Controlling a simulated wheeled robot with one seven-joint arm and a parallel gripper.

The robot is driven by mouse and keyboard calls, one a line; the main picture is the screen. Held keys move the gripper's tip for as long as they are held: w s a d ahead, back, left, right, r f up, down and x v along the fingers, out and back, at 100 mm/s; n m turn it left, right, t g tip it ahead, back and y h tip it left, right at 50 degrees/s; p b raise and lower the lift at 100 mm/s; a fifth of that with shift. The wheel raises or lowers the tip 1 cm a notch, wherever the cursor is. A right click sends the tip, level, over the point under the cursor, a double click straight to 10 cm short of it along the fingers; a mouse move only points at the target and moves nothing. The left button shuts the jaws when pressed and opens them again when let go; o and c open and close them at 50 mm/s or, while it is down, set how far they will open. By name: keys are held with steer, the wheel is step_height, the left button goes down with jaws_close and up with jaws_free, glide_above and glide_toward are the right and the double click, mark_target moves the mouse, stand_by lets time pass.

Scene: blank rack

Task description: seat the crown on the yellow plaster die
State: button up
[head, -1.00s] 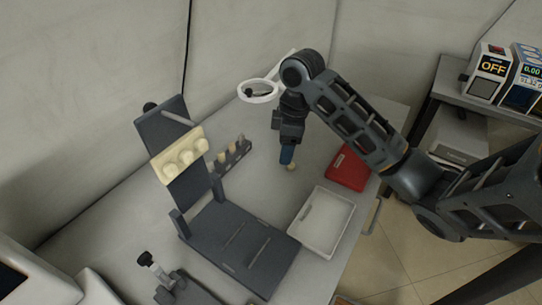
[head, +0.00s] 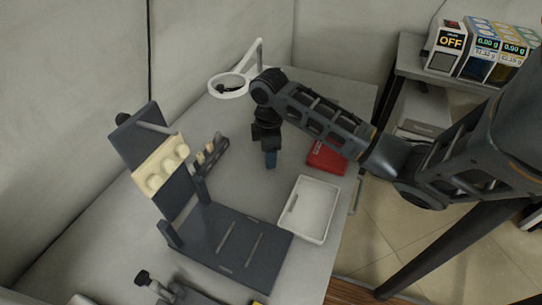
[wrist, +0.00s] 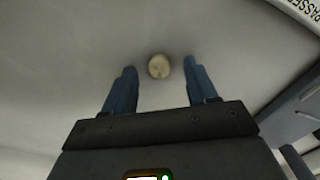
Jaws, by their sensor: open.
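My gripper (head: 270,160) points down over the bare bench, left of the red tray, and its jaws are apart. In the wrist view its two blue fingers (wrist: 159,88) stand either side of a small round cream piece (wrist: 159,66), with space on both sides. The piece looks like the crown, but I cannot be sure. It is hidden in the head view now. A small dark rack (head: 222,160) holds several small stubs (head: 210,152), some cream or yellowish. I cannot tell which is the yellow plaster die.
A dark stand (head: 225,240) with a sloped back holds a cream block (head: 148,182) with round bumps. A white tray (head: 332,213) and a red tray (head: 327,157) lie to the right. A ring-shaped magnifier (head: 228,85) stands behind. Bench around the gripper is clear.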

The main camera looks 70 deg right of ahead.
steer(key=shift+f, duration=0.1)
jaws_close()
stand_by(0.5)
